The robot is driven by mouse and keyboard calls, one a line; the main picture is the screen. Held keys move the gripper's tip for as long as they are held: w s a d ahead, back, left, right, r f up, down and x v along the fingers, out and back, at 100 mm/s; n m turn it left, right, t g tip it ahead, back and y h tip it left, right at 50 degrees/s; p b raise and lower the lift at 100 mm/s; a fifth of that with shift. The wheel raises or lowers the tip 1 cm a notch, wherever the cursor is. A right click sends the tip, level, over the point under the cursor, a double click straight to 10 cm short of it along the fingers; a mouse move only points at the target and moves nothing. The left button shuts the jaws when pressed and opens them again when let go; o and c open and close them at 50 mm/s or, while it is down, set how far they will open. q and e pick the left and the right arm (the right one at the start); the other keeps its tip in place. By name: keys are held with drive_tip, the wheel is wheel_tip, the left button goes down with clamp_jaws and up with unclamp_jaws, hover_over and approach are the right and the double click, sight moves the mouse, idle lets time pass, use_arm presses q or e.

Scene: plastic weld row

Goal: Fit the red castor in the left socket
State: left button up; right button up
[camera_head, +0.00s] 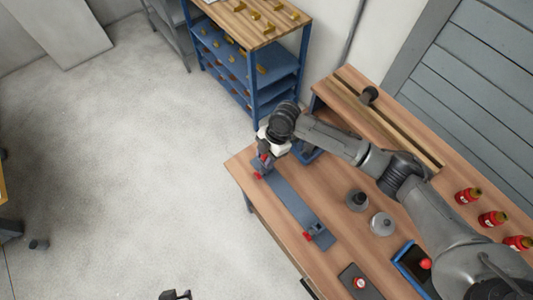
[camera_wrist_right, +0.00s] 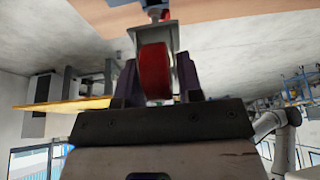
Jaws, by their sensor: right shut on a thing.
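My right gripper (camera_head: 264,156) is over the far left end of a blue-grey bar (camera_head: 292,203) on the wooden bench. In the right wrist view its two dark fingers (camera_wrist_right: 158,85) are shut on the red castor (camera_wrist_right: 154,70), one on each side of the wheel. A grey metal bracket shows around and behind the wheel. The left socket cannot be made out in either view; the gripper and arm cover that end of the bar. A dark part at the bottom edge of the head view looks like my left gripper (camera_head: 175,295); its jaws are unclear.
Red clamps sit at the bar's far end (camera_head: 256,176) and near end (camera_head: 314,234). A blue-edged tray (camera_head: 408,266) and red bottles (camera_head: 492,218) are further right. A blue shelf rack (camera_head: 250,65) stands behind.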

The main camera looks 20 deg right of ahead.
drive_tip(key=shift+f, duration=0.25)
idle(0.4)
drive_tip(key=shift+f+b, duration=0.45)
drive_tip(key=shift+f, duration=0.3)
drive_tip(key=shift+p, duration=0.3)
idle(0.6)
drive_tip(key=shift+f, duration=0.35)
drive_tip(key=shift+f+b, duration=0.4)
